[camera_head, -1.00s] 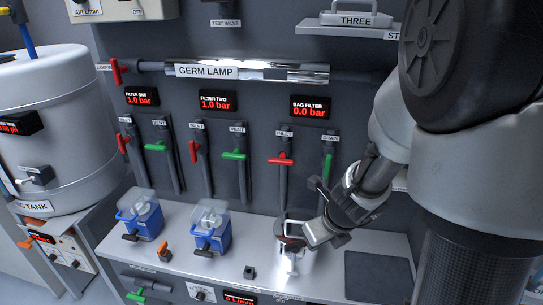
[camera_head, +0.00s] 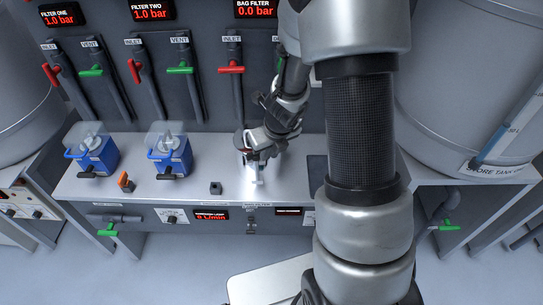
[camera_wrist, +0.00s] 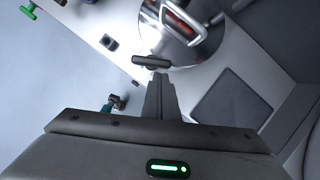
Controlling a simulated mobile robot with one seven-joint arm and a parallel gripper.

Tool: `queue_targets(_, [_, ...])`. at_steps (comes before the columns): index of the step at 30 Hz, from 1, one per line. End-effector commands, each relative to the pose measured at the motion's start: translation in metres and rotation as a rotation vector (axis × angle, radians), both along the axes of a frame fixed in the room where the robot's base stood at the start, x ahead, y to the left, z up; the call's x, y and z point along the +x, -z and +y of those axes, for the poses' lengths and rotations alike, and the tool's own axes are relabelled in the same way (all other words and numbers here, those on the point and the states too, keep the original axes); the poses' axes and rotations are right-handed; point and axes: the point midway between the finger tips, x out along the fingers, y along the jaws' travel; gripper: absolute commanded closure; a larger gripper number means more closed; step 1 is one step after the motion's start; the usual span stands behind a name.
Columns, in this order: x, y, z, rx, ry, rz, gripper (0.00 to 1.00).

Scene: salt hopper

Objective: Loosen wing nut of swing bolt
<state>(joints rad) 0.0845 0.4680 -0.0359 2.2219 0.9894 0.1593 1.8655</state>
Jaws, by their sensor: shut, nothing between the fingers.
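The wing nut (camera_wrist: 151,62) is a dark crossbar at the near edge of the bag filter housing. The shiny round housing (camera_wrist: 185,58), with a red and grey handle (camera_wrist: 180,22) on top, fills the upper middle of the wrist view. My gripper (camera_wrist: 160,80) is shut and empty, its fingertips just short of the wing nut in the picture. I cannot tell whether they touch it. In the head view my gripper (camera_head: 257,150) is over the housing (camera_head: 256,182) on the bench and hides much of it. The swing bolt's shank is not clear.
Two blue filter units (camera_head: 96,156) and (camera_head: 170,155) stand left on the bench (camera_head: 215,160). An orange switch (camera_head: 125,182) and a small black block (camera_head: 215,188) are nearer. A dark mat (camera_wrist: 231,104) lies right of the housing. Valve levers (camera_head: 231,70) line the back panel.

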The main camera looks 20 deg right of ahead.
Motion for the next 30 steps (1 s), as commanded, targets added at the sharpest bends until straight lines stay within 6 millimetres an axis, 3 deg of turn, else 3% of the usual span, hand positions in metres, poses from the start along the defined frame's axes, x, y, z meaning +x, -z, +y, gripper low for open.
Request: queue_targets(30, [0.0061,0.0008,-0.0021,-0.001,-0.091,0.001,1.0])
